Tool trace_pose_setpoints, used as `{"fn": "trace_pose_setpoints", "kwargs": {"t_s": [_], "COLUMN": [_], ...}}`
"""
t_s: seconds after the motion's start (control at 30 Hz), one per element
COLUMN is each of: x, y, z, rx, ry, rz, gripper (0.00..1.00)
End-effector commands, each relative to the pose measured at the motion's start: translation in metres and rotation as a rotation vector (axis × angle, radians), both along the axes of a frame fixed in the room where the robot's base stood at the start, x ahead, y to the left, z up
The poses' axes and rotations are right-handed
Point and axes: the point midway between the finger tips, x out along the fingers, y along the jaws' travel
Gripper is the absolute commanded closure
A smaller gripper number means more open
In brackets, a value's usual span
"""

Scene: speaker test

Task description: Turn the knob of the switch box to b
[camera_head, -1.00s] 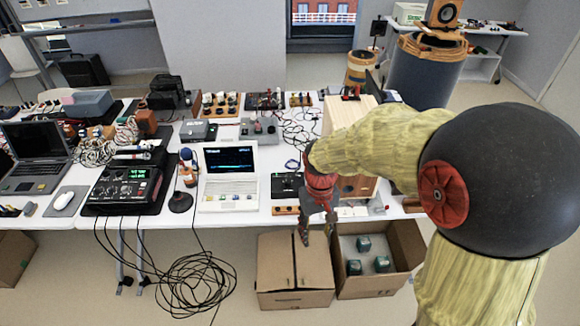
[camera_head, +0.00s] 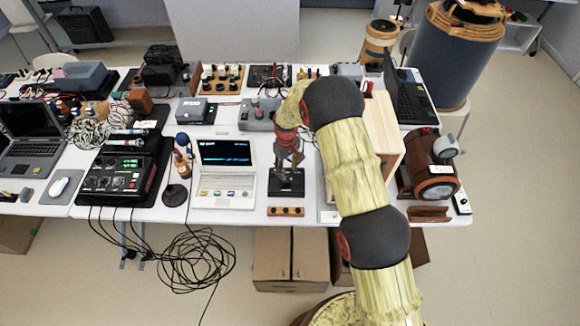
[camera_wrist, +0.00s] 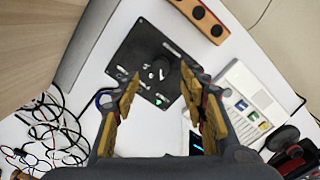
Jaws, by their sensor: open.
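The switch box is a flat black box (camera_head: 286,186) on the white table, right of the white laptop, partly hidden by my gripper in the head view. In the wrist view its black top (camera_wrist: 136,50) shows white markings, a dark round knob (camera_wrist: 161,66) and a small green light (camera_wrist: 159,101). I cannot read the letters or tell where the knob points. My gripper (camera_head: 285,168) is above the box, pointing down. In the wrist view its open, empty yellow-padded fingers (camera_wrist: 162,75) stand on either side of the knob; contact is not visible.
The white laptop (camera_head: 227,184) stands left of the box. A strip with dark round sockets (camera_head: 286,211) lies in front. A wooden cabinet (camera_head: 384,130) stands close on the right. Cables lie behind, and a grey device (camera_head: 258,115) sits farther back.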

Motion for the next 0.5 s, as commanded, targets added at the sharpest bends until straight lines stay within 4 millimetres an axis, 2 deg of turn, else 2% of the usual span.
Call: {"fn": "trace_pose_setpoints", "kwargs": {"t_s": [0.03,0.23,0.5], "x": [0.006,0.007,0.006], "y": [0.003,0.003,0.002], "z": [0.002,-0.004,-0.044], "rx": [0.006,0.008,0.008], "ry": [-0.015,-0.024,-0.021], "rz": [0.025,0.075,0.074], "gripper": [0.57,0.57,0.57]}}
